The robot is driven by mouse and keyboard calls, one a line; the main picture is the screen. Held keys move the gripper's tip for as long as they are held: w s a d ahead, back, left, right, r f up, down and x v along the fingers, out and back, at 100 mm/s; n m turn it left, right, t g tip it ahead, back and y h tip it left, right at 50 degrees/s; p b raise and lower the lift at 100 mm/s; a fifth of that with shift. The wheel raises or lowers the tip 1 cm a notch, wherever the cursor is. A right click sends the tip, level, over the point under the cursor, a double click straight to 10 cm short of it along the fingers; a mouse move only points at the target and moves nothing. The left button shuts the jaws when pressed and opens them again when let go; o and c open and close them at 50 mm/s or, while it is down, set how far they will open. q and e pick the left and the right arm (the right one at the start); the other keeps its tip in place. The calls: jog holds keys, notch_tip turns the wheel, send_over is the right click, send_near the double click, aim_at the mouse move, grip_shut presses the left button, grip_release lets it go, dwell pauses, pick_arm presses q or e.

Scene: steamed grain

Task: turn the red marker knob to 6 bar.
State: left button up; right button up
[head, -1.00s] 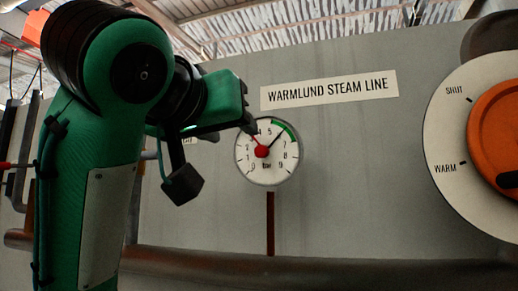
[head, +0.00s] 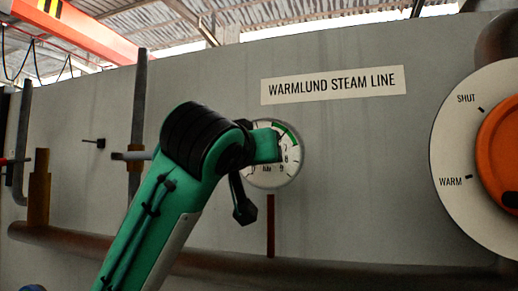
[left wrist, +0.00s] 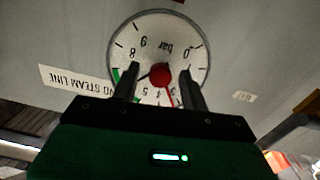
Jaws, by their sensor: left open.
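The round white pressure gauge (head: 268,178) is on the grey panel in the head view, its left and middle hidden by my left gripper (head: 270,146). In the left wrist view the gauge dial (left wrist: 160,27) appears upside down. Its red marker knob (left wrist: 160,76) sits between the two open fingers of my left gripper (left wrist: 159,72), with gaps showing on both sides. The thin red marker (left wrist: 169,98) points to the low-number side, near 4. A dark needle points toward the green arc (left wrist: 115,75). My right gripper is not in view.
A "WARMLUND STEAM LINE" label (head: 333,86) is above the gauge. An orange valve handle (head: 500,150) on a white SHUT/WARM disc stands at the right. A brown pipe (head: 330,263) runs along below. The panel between gauge and disc is clear.

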pick_arm(q)
grip_shut()
dwell(0.3)
jog(key=shift+d+f+m+t+y+b, duration=0.1)
jog(key=shift+m+t+y+b, duration=0.45)
jog(key=shift+m+b, duration=1.25)
jog(key=shift+d+m+t+y+b, duration=0.2)
jog(key=shift+m+y+b, duration=0.65)
jog(key=shift+m, duration=1.7)
jog(key=shift+f+m+t+y+b, duration=0.1)
jog(key=shift+m+t+y+b, duration=0.4)
jog(key=shift+m+b, duration=1.35)
jog(key=shift+m+p, duration=0.3)
jog(key=shift+m, duration=0.1)
